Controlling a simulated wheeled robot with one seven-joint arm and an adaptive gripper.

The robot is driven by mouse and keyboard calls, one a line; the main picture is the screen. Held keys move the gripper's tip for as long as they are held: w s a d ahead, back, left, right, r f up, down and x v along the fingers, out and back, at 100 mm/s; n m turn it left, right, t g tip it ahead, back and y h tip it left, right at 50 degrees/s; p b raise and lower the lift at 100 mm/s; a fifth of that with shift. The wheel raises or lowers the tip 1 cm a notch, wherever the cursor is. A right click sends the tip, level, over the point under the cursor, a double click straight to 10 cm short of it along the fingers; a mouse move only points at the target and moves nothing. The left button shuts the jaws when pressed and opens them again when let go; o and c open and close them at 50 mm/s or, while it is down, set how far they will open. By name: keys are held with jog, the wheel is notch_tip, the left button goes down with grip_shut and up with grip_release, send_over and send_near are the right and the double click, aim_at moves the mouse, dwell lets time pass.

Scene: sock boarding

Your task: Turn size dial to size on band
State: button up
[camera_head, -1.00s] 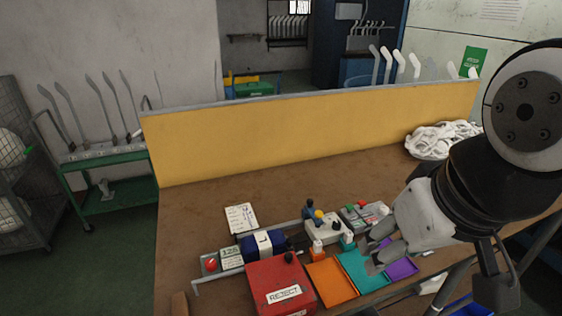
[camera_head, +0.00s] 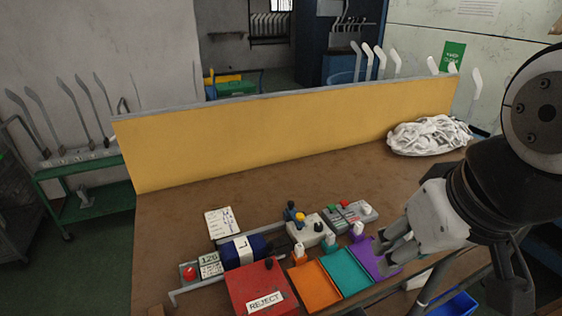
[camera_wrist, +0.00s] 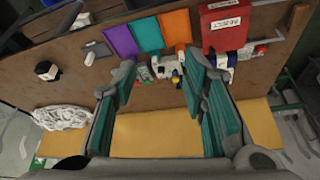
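A dark blue roll (camera_head: 236,254) lies on the bench with a white band (camera_head: 244,249) marked with what looks like an "L". To its right, a pale control box (camera_head: 312,232) has a black knob (camera_head: 318,226), a yellow button and a blue-topped lever. Behind that, a grey box (camera_head: 345,217) carries green and red buttons and a white knob (camera_head: 366,209). I cannot tell which knob is the size dial; no dial markings are readable. My gripper (camera_head: 386,252) is open and empty above the purple tray, apart from both boxes. Its spread fingers (camera_wrist: 160,78) fill the wrist view's middle.
A red REJECT box (camera_head: 256,285) and orange (camera_head: 315,285), teal (camera_head: 346,271) and purple (camera_head: 375,258) trays line the front. A counter (camera_head: 210,265), written card (camera_head: 222,222) and white sock pile (camera_head: 430,136) are on the bench. A yellow partition (camera_head: 290,140) closes the back.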

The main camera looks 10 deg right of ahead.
jog(key=n+g+b, duration=0.5)
jog(key=n+b, duration=0.1)
jog(key=b, duration=0.1)
send_over(319, 224)
notch_tip(319, 224, down, 16)
jog(key=f, duration=0.1)
notch_tip(319, 224, down, 13)
jog(key=shift+s+r+b, duration=0.1)
jog(key=shift+b, duration=0.3)
grip_shut()
